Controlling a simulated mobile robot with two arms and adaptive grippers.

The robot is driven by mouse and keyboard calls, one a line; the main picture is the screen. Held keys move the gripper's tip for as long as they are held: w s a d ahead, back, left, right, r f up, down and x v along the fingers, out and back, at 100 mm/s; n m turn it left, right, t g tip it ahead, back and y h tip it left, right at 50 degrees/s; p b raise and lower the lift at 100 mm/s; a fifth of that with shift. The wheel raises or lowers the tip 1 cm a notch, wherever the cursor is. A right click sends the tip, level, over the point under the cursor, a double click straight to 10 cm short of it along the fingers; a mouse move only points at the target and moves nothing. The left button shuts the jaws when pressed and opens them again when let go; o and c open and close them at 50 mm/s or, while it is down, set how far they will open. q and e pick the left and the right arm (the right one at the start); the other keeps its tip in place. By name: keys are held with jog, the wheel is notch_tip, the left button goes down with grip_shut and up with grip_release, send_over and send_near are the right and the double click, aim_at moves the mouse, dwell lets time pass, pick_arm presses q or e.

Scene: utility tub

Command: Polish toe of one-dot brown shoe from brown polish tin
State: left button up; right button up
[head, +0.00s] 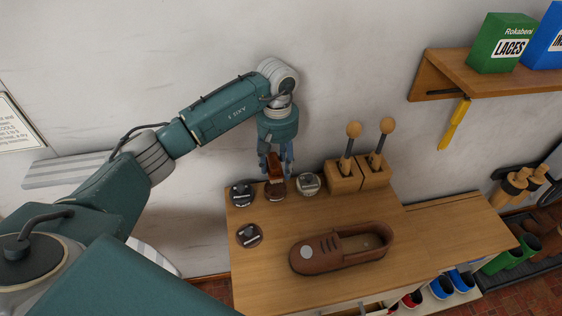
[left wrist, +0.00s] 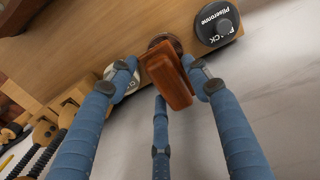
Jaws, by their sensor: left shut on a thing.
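A brown shoe (head: 366,257) lies on the wooden bench top, its toe to the left. A pale round spot (head: 307,252) shows on the toe. My left gripper (head: 275,166) is shut on a reddish-brown wooden brush (head: 274,168) at the back of the bench. The brush also shows between the fingers in the left wrist view (left wrist: 168,80). Its lower end is at a brown tin (head: 275,191); I cannot tell whether it touches the polish. A brown disc with a label (head: 249,235), perhaps a lid, lies left of the shoe. My right gripper is not in view.
A black tin (head: 242,195) stands left of the brown tin, and a pale-labelled tin (head: 308,183) right of it. Wooden holders (head: 358,176) with two round-knobbed tools stand behind the shoe. A wall shelf (head: 480,76) holds boxes. The bench's front left is clear.

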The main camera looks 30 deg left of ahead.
aim_at(279, 175)
pick_arm(q)
jog(key=shift+d+f+b, duration=0.1)
jog(key=shift+f+b, duration=0.25)
jog(key=shift+f, duration=0.35)
notch_tip(279, 175, down, 3)
jog(key=shift+f+b, duration=0.2)
jog(key=shift+b, duration=0.55)
jog(key=shift+f, duration=0.5)
jog(key=shift+f+b, duration=0.35)
jog(key=shift+b, duration=0.1)
jog(key=shift+f, duration=0.2)
jog(key=shift+b, duration=0.35)
